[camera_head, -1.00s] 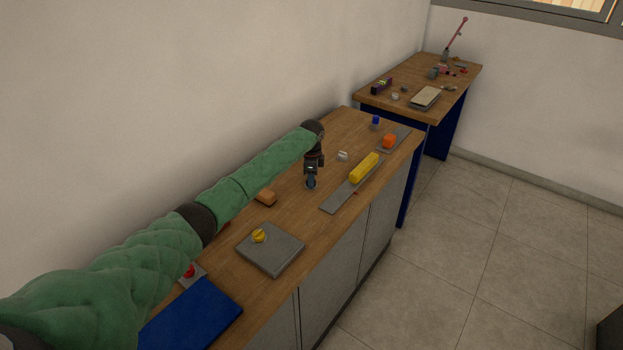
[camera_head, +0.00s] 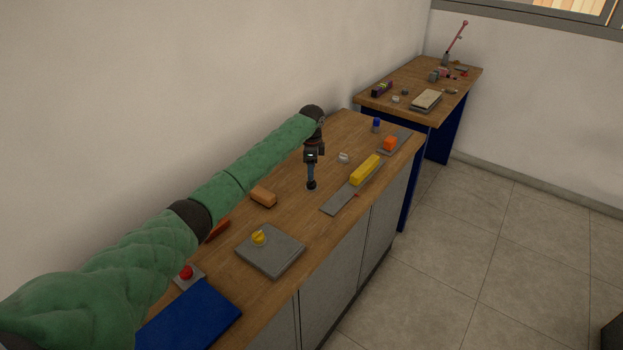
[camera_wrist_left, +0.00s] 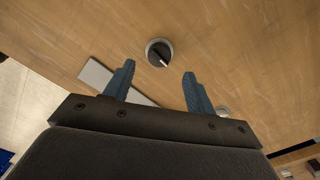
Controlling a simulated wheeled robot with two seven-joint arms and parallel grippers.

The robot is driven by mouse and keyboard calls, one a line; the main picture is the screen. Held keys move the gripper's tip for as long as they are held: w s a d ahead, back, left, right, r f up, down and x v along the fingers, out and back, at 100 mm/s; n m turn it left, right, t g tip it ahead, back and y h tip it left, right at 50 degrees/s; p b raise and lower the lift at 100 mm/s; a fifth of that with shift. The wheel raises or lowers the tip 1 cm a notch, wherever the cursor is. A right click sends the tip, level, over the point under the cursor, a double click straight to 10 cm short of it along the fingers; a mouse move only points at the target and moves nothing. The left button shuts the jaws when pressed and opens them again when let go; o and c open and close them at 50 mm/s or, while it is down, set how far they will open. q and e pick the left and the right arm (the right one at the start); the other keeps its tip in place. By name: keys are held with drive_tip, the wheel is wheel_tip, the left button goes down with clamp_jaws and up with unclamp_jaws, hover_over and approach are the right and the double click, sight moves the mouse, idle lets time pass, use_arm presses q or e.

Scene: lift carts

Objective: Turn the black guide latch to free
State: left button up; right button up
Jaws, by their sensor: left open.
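The black guide latch (camera_head: 312,186) is a small round black knob on the wooden bench. In the left wrist view the latch (camera_wrist_left: 158,50) shows a dark top with a pale pointer line slanting to the lower right, on a light base ring. My left gripper (camera_head: 311,176) is above the latch, pointing down. In the left wrist view its two blue fingers (camera_wrist_left: 158,70) are spread apart with nothing between them, and the latch appears just past the fingertips. My right gripper is not in view.
Right of the latch lies a grey rail (camera_head: 338,202) with a yellow block (camera_head: 365,169) on it. An orange-brown block (camera_head: 263,196), a grey plate (camera_head: 270,261) with a yellow knob, and a blue mat (camera_head: 190,318) are nearer. A white piece (camera_head: 343,158) lies beyond the latch.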

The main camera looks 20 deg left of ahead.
use_arm(q)
drive_tip(key=shift+r+b, duration=0.3)
drive_tip(key=shift+r, duration=1)
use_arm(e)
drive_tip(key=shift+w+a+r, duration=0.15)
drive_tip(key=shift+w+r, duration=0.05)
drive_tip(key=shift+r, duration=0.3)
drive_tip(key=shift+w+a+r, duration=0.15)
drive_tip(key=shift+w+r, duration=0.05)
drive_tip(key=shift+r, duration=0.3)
